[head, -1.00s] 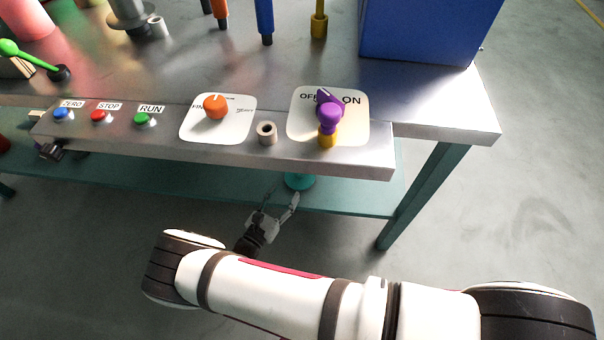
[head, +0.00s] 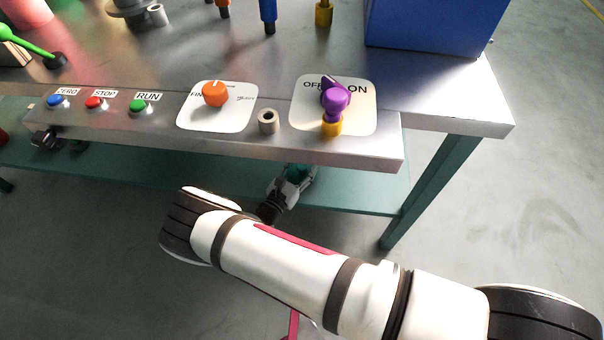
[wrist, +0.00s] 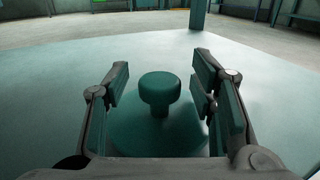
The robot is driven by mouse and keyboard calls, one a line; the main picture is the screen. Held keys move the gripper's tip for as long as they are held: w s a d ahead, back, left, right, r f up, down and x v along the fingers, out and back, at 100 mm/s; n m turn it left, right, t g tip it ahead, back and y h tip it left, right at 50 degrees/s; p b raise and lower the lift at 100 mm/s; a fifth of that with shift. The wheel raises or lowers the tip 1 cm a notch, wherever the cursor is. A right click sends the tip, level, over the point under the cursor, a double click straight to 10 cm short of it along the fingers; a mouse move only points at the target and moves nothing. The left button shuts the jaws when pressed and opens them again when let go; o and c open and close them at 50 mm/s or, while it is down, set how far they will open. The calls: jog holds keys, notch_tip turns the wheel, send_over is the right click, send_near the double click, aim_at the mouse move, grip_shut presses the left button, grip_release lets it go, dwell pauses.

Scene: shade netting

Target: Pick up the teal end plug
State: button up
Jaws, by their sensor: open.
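The teal end plug (wrist: 160,90) stands upright on the lower shelf, a round knob on a short stem above a wide round base. In the wrist view my gripper (wrist: 163,92) is open, with one finger on each side of the knob and a visible gap on both sides. In the head view my gripper (head: 300,174) is under the front edge of the bench top. There only a little of the teal plug (head: 297,171) shows, and the bench edge and gripper hide most of it.
The bench's front panel (head: 290,147) overhangs my gripper. The teal lower shelf (head: 375,196) is clear around the plug. A teal table leg (head: 432,190) stands to the right. A purple knob (head: 335,98) and a small grey ring (head: 268,121) are on the panel above.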

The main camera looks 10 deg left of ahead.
jog(key=c, duration=1.1)
jog(key=shift+r, duration=0.1)
